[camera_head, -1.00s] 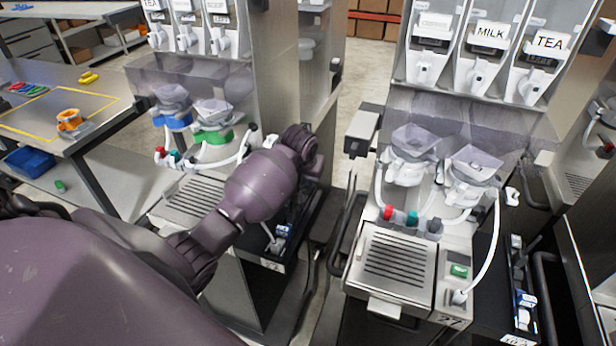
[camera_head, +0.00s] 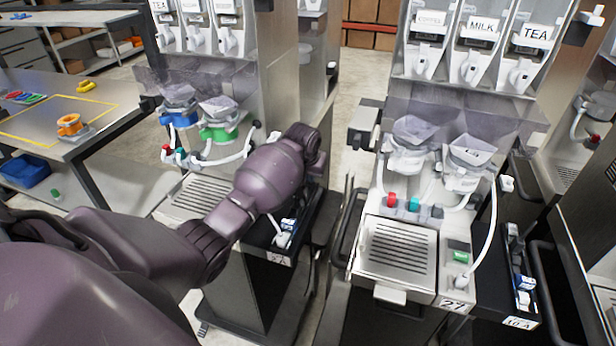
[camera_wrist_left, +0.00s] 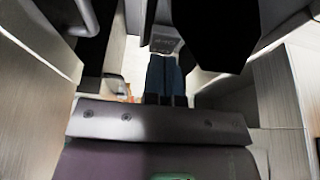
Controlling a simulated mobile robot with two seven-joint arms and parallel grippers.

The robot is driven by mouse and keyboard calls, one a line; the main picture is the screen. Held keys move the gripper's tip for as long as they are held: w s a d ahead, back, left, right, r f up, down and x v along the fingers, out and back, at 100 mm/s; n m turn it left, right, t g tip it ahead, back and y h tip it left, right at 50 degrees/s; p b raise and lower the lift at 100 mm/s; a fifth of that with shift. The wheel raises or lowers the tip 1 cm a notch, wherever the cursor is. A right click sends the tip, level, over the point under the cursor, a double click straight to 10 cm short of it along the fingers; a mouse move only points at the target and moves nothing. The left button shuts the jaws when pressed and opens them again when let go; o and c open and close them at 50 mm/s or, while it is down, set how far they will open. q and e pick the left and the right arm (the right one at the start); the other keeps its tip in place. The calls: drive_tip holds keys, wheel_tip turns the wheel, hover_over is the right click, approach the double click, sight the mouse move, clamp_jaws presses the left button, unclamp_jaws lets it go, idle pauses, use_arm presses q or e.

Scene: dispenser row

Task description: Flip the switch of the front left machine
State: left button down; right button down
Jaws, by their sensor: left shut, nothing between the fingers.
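The left machine (camera_head: 280,60) stands left of centre in the head view, with canisters at the top, blue and green cups and a drip grille. My left arm reaches in front of it, and its wrist (camera_head: 308,140) is at the machine's right side, beside the gap between the machines. My left gripper's fingers are hidden there. In the left wrist view my left gripper (camera_wrist_left: 164,64) shows dark bluish fingers, closed together and empty, pointing at a small grey box (camera_wrist_left: 166,40). I cannot make out a switch on the left machine. My right gripper is not in view.
A second machine (camera_head: 400,250) marked 27 stands to the right, with a grey box (camera_head: 364,120) on its left side. A narrow gap separates the machines. A table (camera_head: 35,120) with an orange part (camera_head: 70,125) is at the left. More machines stand at the right edge.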

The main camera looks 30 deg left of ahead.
use_arm(q)
drive_tip(key=shift+s+f, duration=0.15)
drive_tip(key=shift+f, duration=0.1)
drive_tip(key=shift+s+p, duration=0.2)
drive_tip(key=shift+p, duration=0.25)
drive_tip(key=shift+s+d+p, duration=0.2)
drive_tip(key=shift+s+p, duration=0.25)
drive_tip(key=shift+s, duration=0.05)
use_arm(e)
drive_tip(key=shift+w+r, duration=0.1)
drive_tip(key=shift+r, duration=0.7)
use_arm(q)
drive_tip(key=shift+r, duration=0.15)
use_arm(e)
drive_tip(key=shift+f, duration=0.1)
